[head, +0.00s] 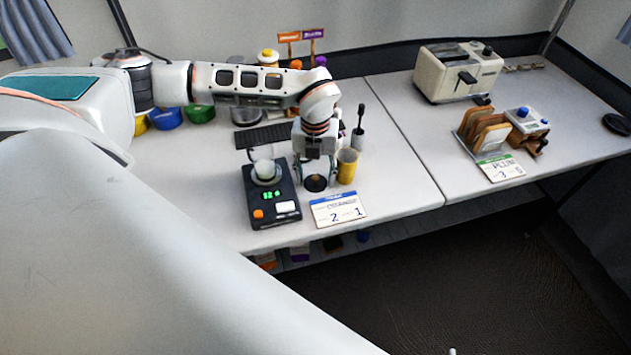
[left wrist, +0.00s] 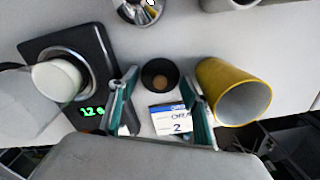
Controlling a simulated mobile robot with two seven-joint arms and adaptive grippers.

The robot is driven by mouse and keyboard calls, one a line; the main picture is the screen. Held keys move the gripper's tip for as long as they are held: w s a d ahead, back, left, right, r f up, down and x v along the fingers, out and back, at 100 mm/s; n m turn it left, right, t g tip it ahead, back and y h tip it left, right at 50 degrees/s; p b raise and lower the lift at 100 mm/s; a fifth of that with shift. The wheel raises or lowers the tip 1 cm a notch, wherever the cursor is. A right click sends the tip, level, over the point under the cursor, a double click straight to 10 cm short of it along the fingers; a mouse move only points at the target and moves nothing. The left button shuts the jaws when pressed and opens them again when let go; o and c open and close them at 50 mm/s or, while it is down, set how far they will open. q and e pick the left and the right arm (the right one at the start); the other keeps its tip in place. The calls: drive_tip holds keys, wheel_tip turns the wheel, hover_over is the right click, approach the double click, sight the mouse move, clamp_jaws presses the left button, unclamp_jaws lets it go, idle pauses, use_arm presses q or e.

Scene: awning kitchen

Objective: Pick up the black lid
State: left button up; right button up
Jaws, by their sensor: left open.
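A small black round piece, apparently the black lid (head: 316,183), lies on the white table between the scale and the yellow cup. In the left wrist view the black round piece (left wrist: 160,75) shows a brownish centre. My left gripper (head: 316,174) points down over it, fingers spread on either side. In the left wrist view the fingers of my left gripper (left wrist: 159,90) are apart with nothing held between them. Whether they touch the piece I cannot tell. My right gripper is out of view.
A black scale (head: 286,207) with a white cup (head: 264,168) stands close on the left. A yellow cup (head: 347,167) stands close on the right. A number card (head: 339,209) lies in front. Another black disc (head: 617,124) lies at the far right.

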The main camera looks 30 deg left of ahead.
use_arm(q)
clamp_jaws()
idle(0.3)
